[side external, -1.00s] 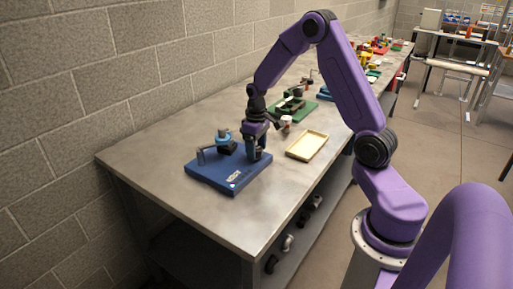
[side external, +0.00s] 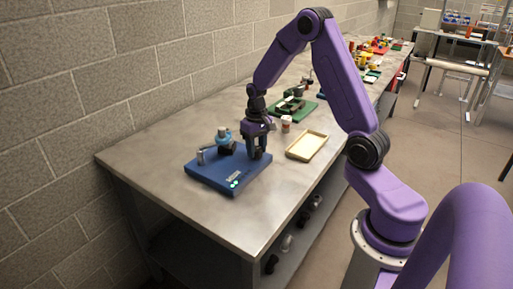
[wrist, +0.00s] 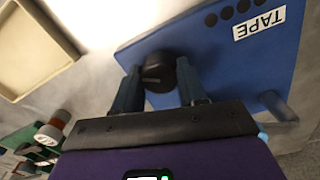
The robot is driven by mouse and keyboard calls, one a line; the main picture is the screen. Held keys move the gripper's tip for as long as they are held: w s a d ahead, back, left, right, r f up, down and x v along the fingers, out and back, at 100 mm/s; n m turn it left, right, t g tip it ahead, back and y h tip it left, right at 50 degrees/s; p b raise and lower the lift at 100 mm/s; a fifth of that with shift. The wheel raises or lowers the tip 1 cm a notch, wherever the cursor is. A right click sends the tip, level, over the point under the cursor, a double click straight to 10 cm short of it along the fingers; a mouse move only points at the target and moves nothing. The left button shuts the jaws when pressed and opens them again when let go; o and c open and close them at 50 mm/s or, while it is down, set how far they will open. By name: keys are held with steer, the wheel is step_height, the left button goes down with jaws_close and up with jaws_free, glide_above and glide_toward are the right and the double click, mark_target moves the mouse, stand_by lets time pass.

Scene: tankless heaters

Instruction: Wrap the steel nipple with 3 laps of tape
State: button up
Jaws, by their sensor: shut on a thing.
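A blue fixture plate (side external: 215,178) with a white TAPE label (wrist: 259,23) lies on the bench. A grey upright cylinder (side external: 222,132), probably the steel nipple, stands on it with a light-blue ring (side external: 224,140) around it. Whether white tape is on it is too small to tell. A short grey post (side external: 201,157) stands at the plate's left side. My gripper (side external: 257,155) points down at the plate's right side. In the wrist view my gripper (wrist: 160,88) is shut on a dark round knob (wrist: 159,70). Two small lights (side external: 235,183) glow near the plate's front corner.
A cream tray (side external: 322,147) lies right of the plate, near the bench edge. A small white-and-red cup (side external: 286,124) and a green fixture plate (side external: 306,112) stand behind. The bench front (side external: 190,210) is clear.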

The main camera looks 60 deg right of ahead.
mark_target(256, 148)
steer(key=shift+m, duration=2.3)
steer(key=o, duration=1.1)
steer(key=shift+c, duration=0.2)
step_height(256, 148, up, 17)
steer(key=shift+r, duration=0.2)
steer(key=shift+a, duration=0.1)
